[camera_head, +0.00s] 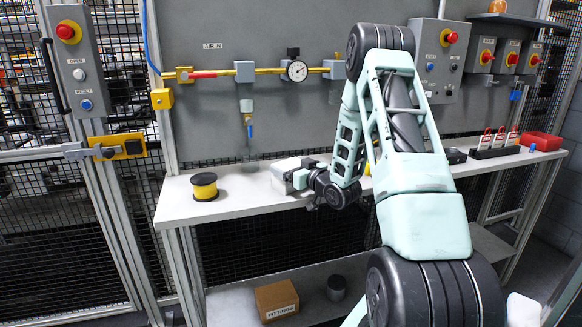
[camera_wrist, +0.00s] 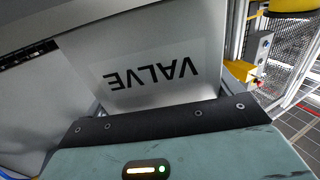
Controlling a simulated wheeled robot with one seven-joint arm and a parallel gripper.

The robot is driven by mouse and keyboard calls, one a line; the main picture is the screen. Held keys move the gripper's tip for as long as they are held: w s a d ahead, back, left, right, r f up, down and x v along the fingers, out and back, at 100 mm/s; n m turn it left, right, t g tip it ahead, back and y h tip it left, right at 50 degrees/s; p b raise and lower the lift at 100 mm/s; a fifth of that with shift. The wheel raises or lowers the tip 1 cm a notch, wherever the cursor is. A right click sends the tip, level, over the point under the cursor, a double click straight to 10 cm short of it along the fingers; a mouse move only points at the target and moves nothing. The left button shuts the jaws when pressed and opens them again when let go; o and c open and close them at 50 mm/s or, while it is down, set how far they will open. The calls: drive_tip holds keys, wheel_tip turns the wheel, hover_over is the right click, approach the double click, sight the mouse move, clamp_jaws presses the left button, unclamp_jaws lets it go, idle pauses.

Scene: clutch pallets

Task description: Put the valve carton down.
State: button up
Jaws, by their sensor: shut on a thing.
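The valve carton (camera_wrist: 152,72) is pale grey-white and fills much of the wrist view. Its VALVE label reads upside down there. In the head view, a small pale part of the carton (camera_head: 282,172) shows at the end of my arm, over the back middle of the grey workbench (camera_head: 240,203). My gripper (camera_head: 298,178) is shut on the carton. My gripper's dark edge crosses the lower wrist view, and the fingertips are hidden there. I cannot tell whether the carton touches the bench top.
A yellow spool (camera_head: 204,188) stands left on the bench. A padlock rack (camera_head: 495,150) and red tray (camera_head: 541,141) are at the right. The front left bench top is clear. A FITTINGS box (camera_head: 277,301) and dark cup (camera_head: 336,288) are on the lower shelf. Air piping runs behind.

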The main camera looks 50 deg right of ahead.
drive_tip(key=o, duration=1)
drive_tip(key=shift+s, duration=0.1)
drive_tip(key=s, duration=0.4)
drive_tip(key=s+a+b, duration=0.1)
drive_tip(key=s, duration=0.2)
drive_tip(key=s+a+b, duration=0.1)
drive_tip(key=s, duration=0.3)
drive_tip(key=shift+s, duration=0.35)
